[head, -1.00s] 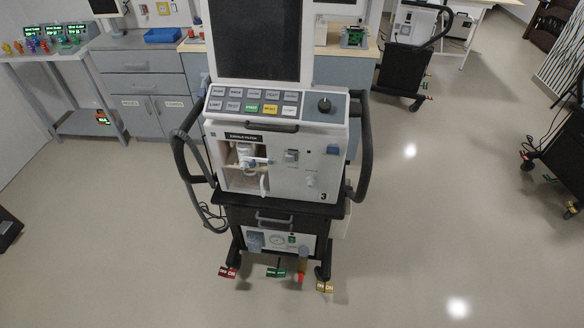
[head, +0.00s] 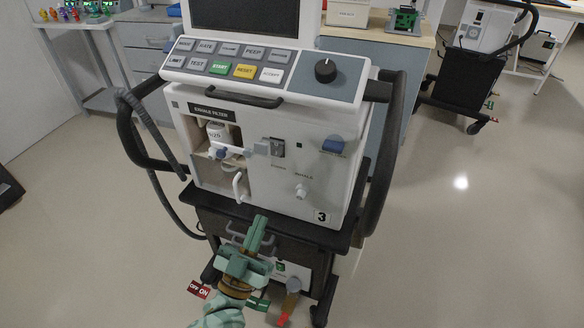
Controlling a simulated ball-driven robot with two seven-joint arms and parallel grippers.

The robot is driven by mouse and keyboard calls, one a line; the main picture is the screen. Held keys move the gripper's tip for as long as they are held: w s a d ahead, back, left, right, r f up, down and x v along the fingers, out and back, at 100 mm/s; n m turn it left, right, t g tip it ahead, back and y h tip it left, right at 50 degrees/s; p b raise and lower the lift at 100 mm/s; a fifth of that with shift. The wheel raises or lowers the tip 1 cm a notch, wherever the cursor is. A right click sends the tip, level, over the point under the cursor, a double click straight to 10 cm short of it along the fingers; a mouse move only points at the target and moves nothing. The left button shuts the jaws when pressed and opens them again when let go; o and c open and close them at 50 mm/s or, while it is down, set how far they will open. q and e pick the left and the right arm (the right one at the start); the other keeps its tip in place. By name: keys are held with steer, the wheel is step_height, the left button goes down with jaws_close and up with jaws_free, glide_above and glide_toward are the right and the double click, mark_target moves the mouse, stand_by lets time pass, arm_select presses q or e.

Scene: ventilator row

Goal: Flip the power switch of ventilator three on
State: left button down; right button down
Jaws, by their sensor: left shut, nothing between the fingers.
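Ventilator three (head: 270,185) stands in front of me, a white unit on a dark wheeled cart, with a "3" label at its lower right. A small grey switch-like part (head: 278,147) sits on its front panel. On the lower cart panel there is a small green part (head: 281,267), partly beside my gripper; I cannot tell which way it is set. My left gripper (head: 259,222) is shut and empty. It comes up from below in front of the cart's drawer, hiding part of the lower panel. My right gripper is not in view.
Dark side handles (head: 387,170) and a hose (head: 150,125) flank the ventilator. A red "OFF ON" tag (head: 199,289) and a green tag (head: 258,304) are near the cart's foot. A counter stands behind; another cart (head: 463,90) is at back right. The floor at right is clear.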

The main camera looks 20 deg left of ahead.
arm_select(q)
steer(key=shift+s+a+r+n+t+y, duration=0.25)
steer(key=shift+a+r+t+y, duration=0.1)
steer(key=shift+y, duration=0.2)
steer(key=shift+s+a+r+n+t+y, duration=0.15)
steer(key=shift+a+r+n+t+y, duration=0.15)
steer(key=shift+y, duration=0.25)
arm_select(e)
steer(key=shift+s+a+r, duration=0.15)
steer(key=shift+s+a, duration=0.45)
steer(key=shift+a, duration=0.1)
